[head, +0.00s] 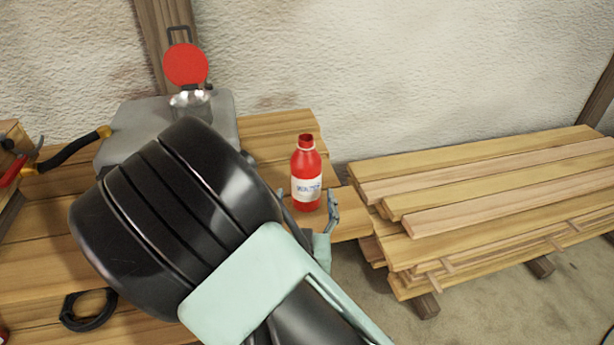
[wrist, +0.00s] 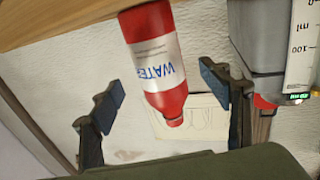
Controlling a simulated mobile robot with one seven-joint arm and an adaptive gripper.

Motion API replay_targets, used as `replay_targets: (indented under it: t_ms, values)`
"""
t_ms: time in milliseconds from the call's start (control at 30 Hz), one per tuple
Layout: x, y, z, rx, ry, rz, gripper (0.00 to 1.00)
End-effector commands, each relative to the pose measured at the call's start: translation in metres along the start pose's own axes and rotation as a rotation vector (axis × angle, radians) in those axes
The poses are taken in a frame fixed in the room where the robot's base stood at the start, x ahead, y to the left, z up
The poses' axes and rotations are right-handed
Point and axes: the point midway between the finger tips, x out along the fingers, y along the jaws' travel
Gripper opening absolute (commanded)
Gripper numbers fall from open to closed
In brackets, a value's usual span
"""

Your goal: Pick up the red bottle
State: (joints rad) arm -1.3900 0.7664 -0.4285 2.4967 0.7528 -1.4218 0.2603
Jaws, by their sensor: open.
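The red bottle (head: 307,170) has a white label and stands upright near the right end of the wooden workbench (head: 279,127) in the head view. My gripper (head: 311,212) is open just in front of it, with one finger showing at the bottle's lower right and the other mostly hidden behind my arm. In the wrist view the bottle (wrist: 156,62) appears upside down, its cap pointing down between the two spread fingers of my gripper (wrist: 165,95). I cannot tell whether either finger touches it.
A grey plate (head: 222,117) with a metal and red device (head: 186,68) stands at the back left. A dark tool with orange ends (head: 75,148) and a black ring (head: 88,310) lie on the bench. Stacked planks (head: 480,190) lie to the right, beyond a gap.

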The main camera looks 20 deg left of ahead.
Motion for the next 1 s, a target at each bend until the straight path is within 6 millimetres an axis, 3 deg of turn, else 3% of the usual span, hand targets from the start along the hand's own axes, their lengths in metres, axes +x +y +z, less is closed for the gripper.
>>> replay_targets:
  t_ms: [600,867,1000]
  values:
    - [0.073,0.002,-0.003,-0.002,-0.001,0.001,0.7]
    - [0.076,0.002,-0.004,-0.001,-0.002,0.0,0.7]
    - [0.076,0.002,-0.004,-0.001,-0.002,0.0,0.58]
